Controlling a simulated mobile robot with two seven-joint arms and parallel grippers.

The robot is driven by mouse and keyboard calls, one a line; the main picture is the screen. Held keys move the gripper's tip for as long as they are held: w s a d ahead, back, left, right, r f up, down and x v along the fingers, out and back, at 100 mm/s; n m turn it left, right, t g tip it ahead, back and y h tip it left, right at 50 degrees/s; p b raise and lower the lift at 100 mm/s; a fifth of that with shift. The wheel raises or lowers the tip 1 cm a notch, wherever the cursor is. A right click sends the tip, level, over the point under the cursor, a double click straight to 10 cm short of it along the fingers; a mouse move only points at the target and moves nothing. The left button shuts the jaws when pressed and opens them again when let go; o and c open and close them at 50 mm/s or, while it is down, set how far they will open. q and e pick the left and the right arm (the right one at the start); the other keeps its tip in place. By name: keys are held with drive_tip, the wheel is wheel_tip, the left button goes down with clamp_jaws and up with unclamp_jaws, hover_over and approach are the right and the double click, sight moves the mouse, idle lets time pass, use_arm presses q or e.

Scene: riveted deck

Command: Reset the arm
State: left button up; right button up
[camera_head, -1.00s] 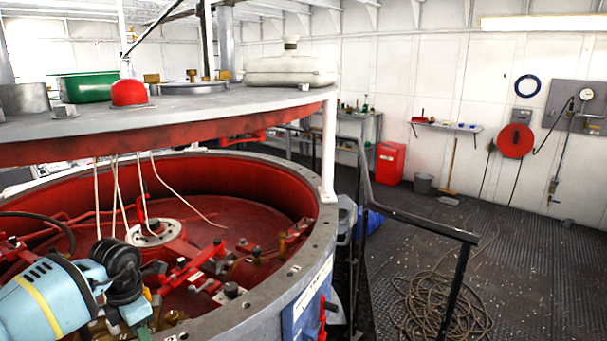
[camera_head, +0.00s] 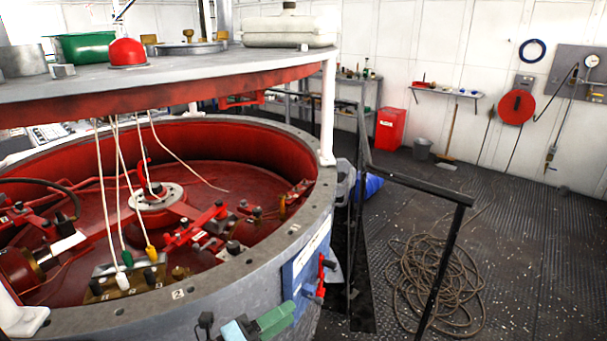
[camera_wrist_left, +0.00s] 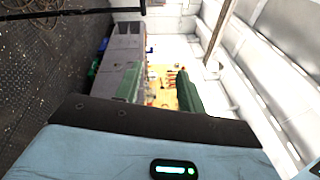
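My left gripper (camera_head: 277,320) shows at the bottom of the head view, in front of the grey outer wall of the round red machine (camera_head: 232,262). Part of its light blue body and a green finger show there. In the left wrist view both green fingers of the left gripper (camera_wrist_left: 158,82) stand apart with nothing between them, so it is open and empty. Most of my left arm is below the frame. My right gripper is in neither view.
A blue panel with red handles (camera_head: 308,268) is on the machine wall, close to my left gripper. A black railing (camera_head: 410,190) stands to the right. Coiled rope (camera_head: 432,285) lies on the deck. Open floor lies beyond, near a red cabinet (camera_head: 390,129).

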use_arm(q)
drive_tip(key=s+a+f+n+t+y, duration=0.1)
drive_tip(key=s+a+f+n+y, duration=0.4)
drive_tip(key=a+n+y, duration=0.45)
drive_tip(key=s+a+f+n+t+y, duration=0.1)
drive_tip(key=s+a+f+n+y, duration=0.45)
drive_tip(key=n, duration=0.75)
drive_tip(key=s+a+f+n+g, duration=0.1)
drive_tip(key=s+f+n+g, duration=0.2)
drive_tip(key=s, duration=0.6)
drive_tip(key=s+a+f+n+g, duration=0.2)
drive_tip(key=s+g, duration=0.4)
drive_tip(key=s, duration=0.4)
drive_tip(key=s+a+f+n+g, duration=0.1)
drive_tip(key=s+f+n+g, duration=0.2)
drive_tip(key=s, duration=0.6)
drive_tip(key=w+d+f+m+t+h+p, duration=0.1)
drive_tip(key=w+d+f+t+p, duration=0.1)
drive_tip(key=w+f+t, duration=0.4)
drive_tip(key=shift+w+d+f+t+h, duration=0.3)
drive_tip(key=shift+w+d+t, duration=0.2)
drive_tip(key=shift+w+t, duration=0.35)
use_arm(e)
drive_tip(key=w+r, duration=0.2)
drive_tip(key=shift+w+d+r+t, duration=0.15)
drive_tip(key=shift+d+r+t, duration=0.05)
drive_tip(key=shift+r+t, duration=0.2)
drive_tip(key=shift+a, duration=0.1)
